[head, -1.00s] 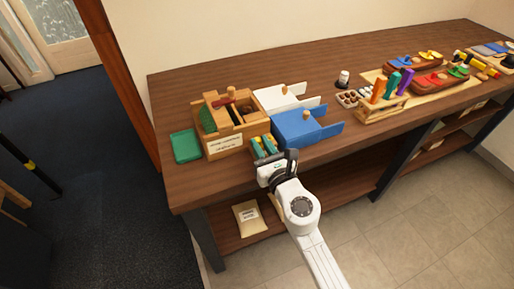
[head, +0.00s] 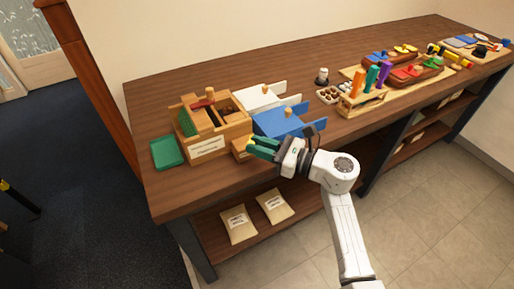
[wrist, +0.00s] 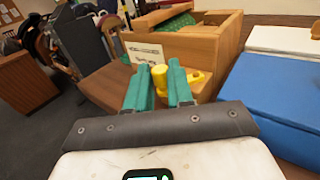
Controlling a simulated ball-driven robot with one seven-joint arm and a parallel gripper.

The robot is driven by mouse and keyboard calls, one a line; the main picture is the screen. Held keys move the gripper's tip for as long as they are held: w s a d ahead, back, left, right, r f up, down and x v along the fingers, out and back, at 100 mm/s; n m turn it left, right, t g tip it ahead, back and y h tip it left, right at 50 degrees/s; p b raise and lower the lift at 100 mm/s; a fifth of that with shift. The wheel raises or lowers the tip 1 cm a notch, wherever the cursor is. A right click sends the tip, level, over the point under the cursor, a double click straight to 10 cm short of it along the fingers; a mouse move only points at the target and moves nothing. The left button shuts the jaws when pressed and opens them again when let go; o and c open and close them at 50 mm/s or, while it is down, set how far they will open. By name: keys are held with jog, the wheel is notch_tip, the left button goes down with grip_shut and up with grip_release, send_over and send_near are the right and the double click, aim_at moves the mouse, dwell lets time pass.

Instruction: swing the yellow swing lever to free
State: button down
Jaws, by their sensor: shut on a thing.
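The yellow swing lever shows in the wrist view, with an upright knob (wrist: 158,76) and a short arm reaching right to a pivot on a wooden block. My gripper (wrist: 159,78) has its two green fingers on either side of the knob, shut on it. In the head view my gripper (head: 256,147) points left at the front of the wooden box (head: 208,145). The lever is hidden behind the fingers there. The wooden box carries a white label, and a red piece lies on its top.
A blue box (head: 275,123) and a white box (head: 256,98) stand just right of the wooden box. A green tray (head: 167,152) lies to its left. The bench front edge runs close under my gripper. Coloured pegs in a rack (head: 362,103) stand farther right.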

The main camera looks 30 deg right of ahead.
jog(key=shift+d, duration=0.15)
jog(key=c, duration=1)
grip_release()
jog(key=b+v, duration=0.1)
jog(key=v, duration=0.9)
jog(key=shift+s+d+b, duration=0.25)
jog(key=shift+s+b, duration=0.05)
jog(key=shift+b, duration=0.05)
